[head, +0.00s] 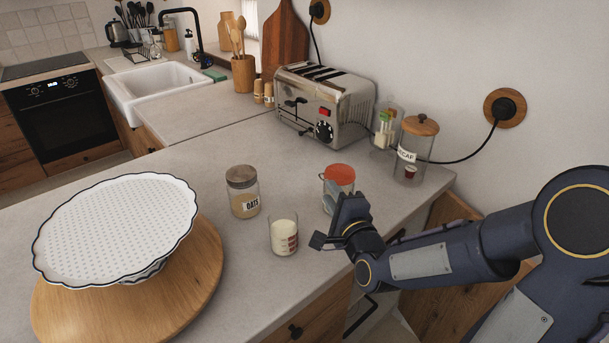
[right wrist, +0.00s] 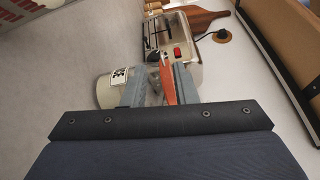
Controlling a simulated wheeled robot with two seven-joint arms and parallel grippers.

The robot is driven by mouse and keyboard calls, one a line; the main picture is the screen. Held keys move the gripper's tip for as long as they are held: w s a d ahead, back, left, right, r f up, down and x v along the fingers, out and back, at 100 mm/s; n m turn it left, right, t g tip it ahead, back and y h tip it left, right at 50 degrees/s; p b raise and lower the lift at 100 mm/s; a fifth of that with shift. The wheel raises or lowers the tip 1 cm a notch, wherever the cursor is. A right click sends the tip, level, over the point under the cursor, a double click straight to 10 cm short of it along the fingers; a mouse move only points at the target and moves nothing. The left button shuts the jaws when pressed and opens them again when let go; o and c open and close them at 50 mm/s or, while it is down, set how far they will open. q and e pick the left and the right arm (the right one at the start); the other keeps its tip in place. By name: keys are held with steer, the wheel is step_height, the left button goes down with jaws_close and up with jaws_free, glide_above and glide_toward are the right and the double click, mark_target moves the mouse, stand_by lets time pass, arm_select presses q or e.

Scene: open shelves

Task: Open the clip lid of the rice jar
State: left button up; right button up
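A clear jar (head: 328,197) with an orange-red lid (head: 340,175) stands near the counter's front edge; I take it for the rice jar. No rice label is readable, and my gripper hides much of its front. Its clip cannot be made out clearly. My right gripper (head: 338,229) is at the jar's near side in the head view. In the right wrist view its two fingers (right wrist: 160,84) are apart, with part of the orange lid (right wrist: 167,78) between them, close to the right finger. A gap shows beside the left finger. My left gripper is not in view.
An oats jar (head: 243,194) and a glass with pale contents (head: 283,238) stand left of the jar. A toaster (head: 325,108) and decaf jar (head: 413,155) are behind. A scalloped white dish (head: 115,228) sits on a round wooden board (head: 190,290).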

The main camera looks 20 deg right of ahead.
mark_target(320, 176)
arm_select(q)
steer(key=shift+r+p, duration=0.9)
arm_select(e)
steer(key=w, duration=0.8)
steer(key=shift+d, duration=0.2)
jaws_close()
